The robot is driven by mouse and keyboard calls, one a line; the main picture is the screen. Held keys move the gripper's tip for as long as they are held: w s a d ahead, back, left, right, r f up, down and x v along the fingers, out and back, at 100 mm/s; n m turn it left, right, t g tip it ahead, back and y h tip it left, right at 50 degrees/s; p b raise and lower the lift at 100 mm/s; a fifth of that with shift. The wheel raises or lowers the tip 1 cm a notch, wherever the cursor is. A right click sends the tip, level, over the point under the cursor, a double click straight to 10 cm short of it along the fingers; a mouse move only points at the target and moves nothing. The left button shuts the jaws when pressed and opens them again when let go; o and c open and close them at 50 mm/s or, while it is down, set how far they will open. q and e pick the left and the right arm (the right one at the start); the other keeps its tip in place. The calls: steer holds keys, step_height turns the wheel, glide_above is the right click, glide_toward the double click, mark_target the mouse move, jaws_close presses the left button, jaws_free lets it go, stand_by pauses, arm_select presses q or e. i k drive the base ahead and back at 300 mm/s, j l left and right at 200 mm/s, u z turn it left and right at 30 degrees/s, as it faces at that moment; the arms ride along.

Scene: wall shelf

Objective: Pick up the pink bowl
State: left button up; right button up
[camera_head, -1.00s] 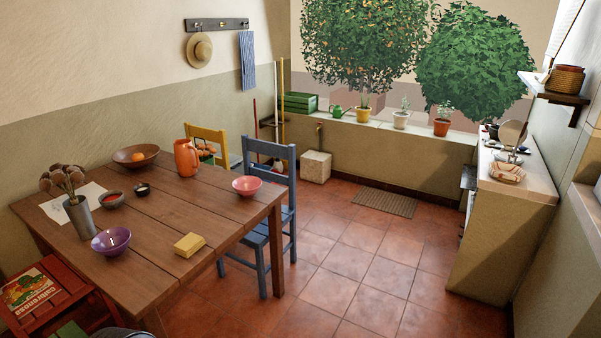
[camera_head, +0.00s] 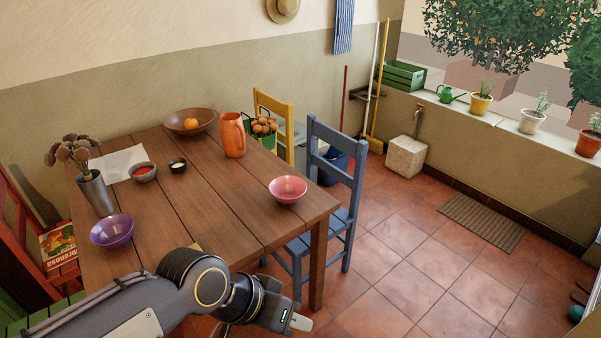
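The pink bowl (camera_head: 288,190) stands upright on the wooden table (camera_head: 225,205), near its right corner, and looks empty. My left arm comes in from the bottom left, over the table's front side. My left gripper (camera_head: 300,322) is at the bottom of the view, below the pink bowl and apart from it, beyond the table's front edge in the picture. Its fingers show only in part, so I cannot tell whether it is open. My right gripper is not in view.
A purple bowl (camera_head: 112,231), a vase (camera_head: 98,193) of dried flowers, an orange pitcher (camera_head: 232,135) and a brown bowl (camera_head: 190,121) with an orange stand on the table. A blue chair (camera_head: 340,190) stands close to the pink bowl's right. The yellow block is mostly hidden behind my arm.

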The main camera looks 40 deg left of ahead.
mark_target(287, 190)
steer(key=i+l, duration=0.1)
steer(key=i, duration=1.4)
steer(key=i+j+u, duration=0.1)
steer(key=i+u, duration=0.55)
steer(key=u, duration=0.25)
steer(key=i+l+u, duration=0.15)
steer(key=i+u, duration=0.3)
steer(key=i+l+u, duration=0.2)
steer(key=u, duration=3.15)
